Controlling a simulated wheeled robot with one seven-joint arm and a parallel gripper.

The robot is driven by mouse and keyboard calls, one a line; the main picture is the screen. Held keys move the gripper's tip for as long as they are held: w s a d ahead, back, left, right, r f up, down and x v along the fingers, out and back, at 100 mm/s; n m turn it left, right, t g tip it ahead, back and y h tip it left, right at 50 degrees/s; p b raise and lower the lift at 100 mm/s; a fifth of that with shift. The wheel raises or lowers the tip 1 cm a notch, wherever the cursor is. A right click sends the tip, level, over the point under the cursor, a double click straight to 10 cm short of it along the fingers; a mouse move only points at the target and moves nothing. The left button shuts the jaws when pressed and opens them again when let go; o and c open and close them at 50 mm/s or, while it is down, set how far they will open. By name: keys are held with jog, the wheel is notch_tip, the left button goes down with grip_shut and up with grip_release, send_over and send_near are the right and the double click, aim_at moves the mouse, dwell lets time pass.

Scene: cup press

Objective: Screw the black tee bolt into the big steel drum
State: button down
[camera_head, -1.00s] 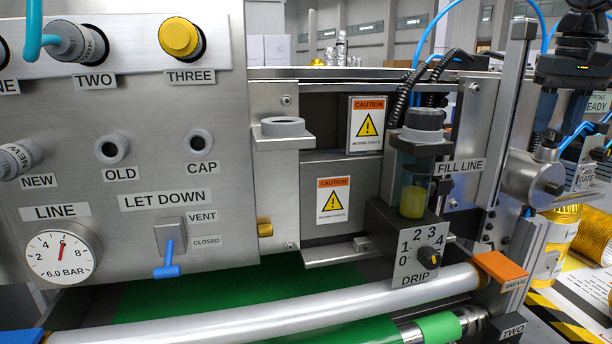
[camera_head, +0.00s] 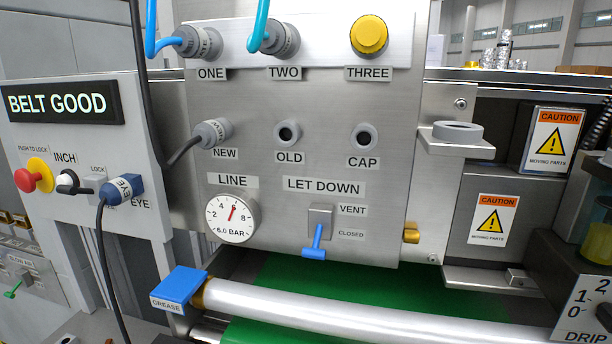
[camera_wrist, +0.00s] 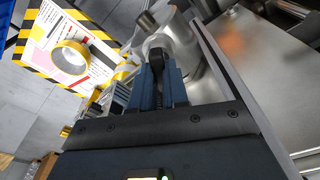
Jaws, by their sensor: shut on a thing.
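In the wrist view, my gripper (camera_wrist: 158,80) has its two blue fingers closed around a narrow black piece, the black tee bolt (camera_wrist: 158,95). Its far end points at the big steel drum (camera_wrist: 200,86), at a grey round part near the drum's top. I cannot tell how deep the bolt sits in it, as the fingers hide most of it. A short dark cylinder (camera_wrist: 147,21) sticks out on the drum's far side. The head view now shows neither my gripper, the bolt nor the drum.
A steel panel (camera_head: 300,155) with a LET DOWN lever (camera_head: 314,240) stands in the head view, above a silver roller (camera_head: 350,311) and green belt. A BELT GOOD panel (camera_head: 80,160) is at left. A yellow reel (camera_wrist: 70,56) lies on striped-edged sheeting in the wrist view.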

jog(key=m, duration=0.6)
jog(key=shift+g, duration=0.3)
jog(key=c, duration=0.7)
grip_release()
jog(key=shift+c, duration=0.2)
jog(key=shift+r, duration=0.15)
notch_tip(320, 180, up, 9)
jog(key=p, duration=0.7)
jog(key=shift+a, duration=0.2)
